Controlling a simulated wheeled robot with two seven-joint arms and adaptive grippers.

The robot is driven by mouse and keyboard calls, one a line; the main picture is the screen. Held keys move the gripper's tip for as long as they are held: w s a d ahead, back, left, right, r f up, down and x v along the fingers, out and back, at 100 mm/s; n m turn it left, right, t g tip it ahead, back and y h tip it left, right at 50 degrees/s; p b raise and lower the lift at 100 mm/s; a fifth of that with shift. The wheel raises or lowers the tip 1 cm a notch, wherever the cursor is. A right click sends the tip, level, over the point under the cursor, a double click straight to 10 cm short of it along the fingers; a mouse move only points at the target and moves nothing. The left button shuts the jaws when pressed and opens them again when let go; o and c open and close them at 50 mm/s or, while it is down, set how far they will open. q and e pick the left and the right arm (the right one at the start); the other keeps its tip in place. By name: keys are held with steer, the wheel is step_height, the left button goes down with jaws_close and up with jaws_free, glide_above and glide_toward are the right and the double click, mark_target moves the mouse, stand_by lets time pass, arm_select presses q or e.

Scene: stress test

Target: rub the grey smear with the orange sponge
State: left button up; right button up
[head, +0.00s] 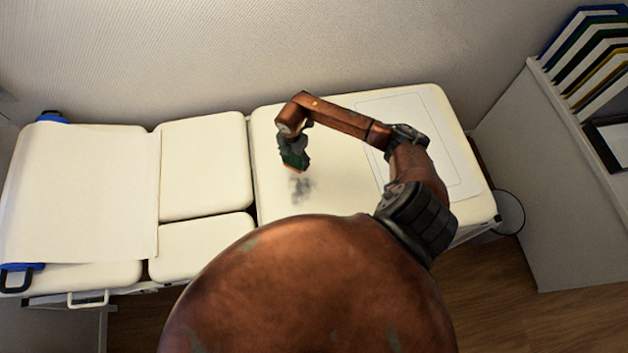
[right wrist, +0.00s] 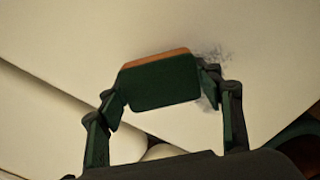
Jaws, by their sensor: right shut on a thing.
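The grey smear (head: 301,186) is a blotchy mark on the cream padded top of the couch (head: 350,195). Part of the smear (right wrist: 213,54) shows in the right wrist view, beside and behind the sponge. The sponge (right wrist: 165,82) has a dark green face and an orange layer along its far edge. In the head view the sponge (head: 295,161) is small, just above the smear in the picture. My right gripper (right wrist: 162,92) is shut on the sponge, one finger at each side. I cannot tell whether the sponge touches the couch. My left gripper is not in view.
A white sheet (head: 80,190) covers the couch's left end. A thin pale panel (head: 440,150) lies on its right end. A wall runs behind. A white cabinet (head: 560,190) with upright folders (head: 590,60) and a bin (head: 509,212) stand at the right.

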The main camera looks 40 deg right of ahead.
step_height(320, 180, up, 2)
steer(key=shift+r+p, duration=0.1)
steer(key=shift+p, duration=0.45)
steer(key=shift+s, duration=0.1)
